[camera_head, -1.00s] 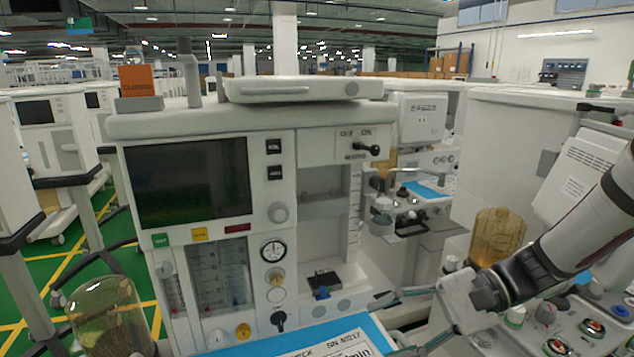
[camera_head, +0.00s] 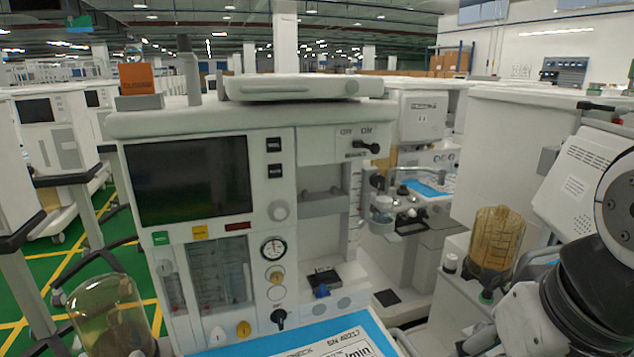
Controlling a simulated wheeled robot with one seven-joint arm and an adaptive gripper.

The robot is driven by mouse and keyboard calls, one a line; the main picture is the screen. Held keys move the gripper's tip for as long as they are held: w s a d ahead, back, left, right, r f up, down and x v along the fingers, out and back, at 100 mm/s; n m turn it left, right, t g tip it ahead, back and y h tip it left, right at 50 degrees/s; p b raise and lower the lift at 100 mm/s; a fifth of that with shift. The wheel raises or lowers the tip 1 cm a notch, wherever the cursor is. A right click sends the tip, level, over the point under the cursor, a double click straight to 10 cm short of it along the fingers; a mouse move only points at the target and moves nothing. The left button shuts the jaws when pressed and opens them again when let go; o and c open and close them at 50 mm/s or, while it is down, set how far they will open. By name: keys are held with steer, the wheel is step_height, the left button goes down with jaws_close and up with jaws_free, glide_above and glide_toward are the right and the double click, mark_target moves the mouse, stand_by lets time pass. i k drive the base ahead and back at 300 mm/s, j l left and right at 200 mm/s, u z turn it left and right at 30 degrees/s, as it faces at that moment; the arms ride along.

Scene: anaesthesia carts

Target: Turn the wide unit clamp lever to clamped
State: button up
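A black lever (camera_head: 366,147) sits on the upper right of the near cart's front, under two small labels too blurred to read surely. Its handle points to the right, roughly level. I cannot tell for sure that it is the wide unit clamp lever. My gripper (camera_head: 476,322) is at the lower right, partly cut off by the frame's bottom edge. Its fingers look spread and empty, well apart from the lever.
The near cart (camera_head: 330,220) has a dark screen (camera_head: 188,182) and a blue-edged work surface (camera_head: 375,332) in front. An amber canister (camera_head: 495,240) stands close behind my gripper. A glass dome (camera_head: 108,312) stands at the lower left. A gap opens right of the near cart.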

mark_target(621, 110)
steer(key=z, duration=1)
steer(key=i+l+z, duration=0.15)
steer(key=i+l, duration=0.15)
steer(key=l, duration=0.2)
steer(key=i+l+z, duration=0.2)
steer(key=i+l, duration=0.15)
steer(key=l, duration=0.1)
